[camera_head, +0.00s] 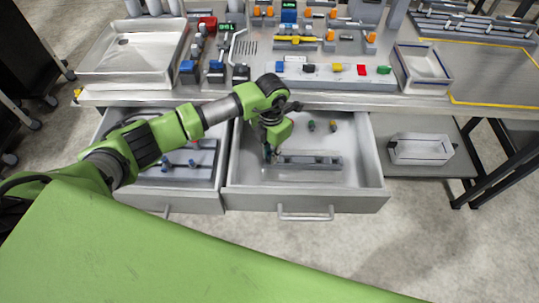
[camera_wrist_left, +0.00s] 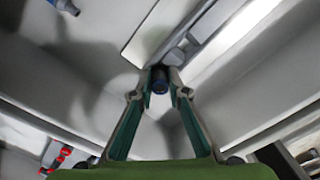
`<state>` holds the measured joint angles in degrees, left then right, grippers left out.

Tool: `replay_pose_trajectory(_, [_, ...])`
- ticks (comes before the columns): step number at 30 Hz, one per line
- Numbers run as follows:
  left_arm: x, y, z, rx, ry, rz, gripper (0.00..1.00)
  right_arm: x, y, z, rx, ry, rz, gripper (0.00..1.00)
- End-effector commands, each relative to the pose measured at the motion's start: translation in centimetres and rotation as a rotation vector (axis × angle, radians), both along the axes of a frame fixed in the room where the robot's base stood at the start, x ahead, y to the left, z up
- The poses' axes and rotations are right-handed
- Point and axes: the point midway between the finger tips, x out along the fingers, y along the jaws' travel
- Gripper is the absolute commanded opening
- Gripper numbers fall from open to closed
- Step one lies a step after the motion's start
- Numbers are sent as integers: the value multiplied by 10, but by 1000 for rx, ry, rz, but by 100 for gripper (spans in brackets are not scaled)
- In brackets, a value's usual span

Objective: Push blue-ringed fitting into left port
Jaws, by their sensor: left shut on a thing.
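My left gripper (camera_head: 270,154) reaches down into the open right-hand drawer, at the left end of a grey block (camera_head: 318,163) with port-like recesses. In the left wrist view the gripper (camera_wrist_left: 160,88) is shut on a small dark fitting (camera_wrist_left: 159,76) with a bluish end. The fitting is close to the grey block (camera_wrist_left: 178,52). I cannot tell whether it touches or enters the left port; that port is hidden by the gripper in the head view. My right gripper is not in view.
Two small fittings, one greenish (camera_head: 311,126) and one yellowish (camera_head: 333,126), stand at the back of the drawer (camera_head: 372,165). The left drawer (camera_head: 150,193) is also open. The workbench behind holds a white tray (camera_head: 135,52) and a panel (camera_head: 340,77) with coloured parts.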

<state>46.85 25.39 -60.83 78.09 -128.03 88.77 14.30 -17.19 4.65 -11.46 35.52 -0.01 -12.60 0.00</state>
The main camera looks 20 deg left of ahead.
Motion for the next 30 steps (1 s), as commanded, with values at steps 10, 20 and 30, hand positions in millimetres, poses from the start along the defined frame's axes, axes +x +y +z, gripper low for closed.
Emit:
replay_pose_trajectory(10, [-17, -4, -24, 1, 37, -6, 35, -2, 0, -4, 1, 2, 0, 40])
replay_pose_trajectory(20, [-16, -1, -20, 4, 33, -6, 35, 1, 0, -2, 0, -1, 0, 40])
replay_pose_trajectory(30, [-15, 1, -18, 8, 33, -5, 35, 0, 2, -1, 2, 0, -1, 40])
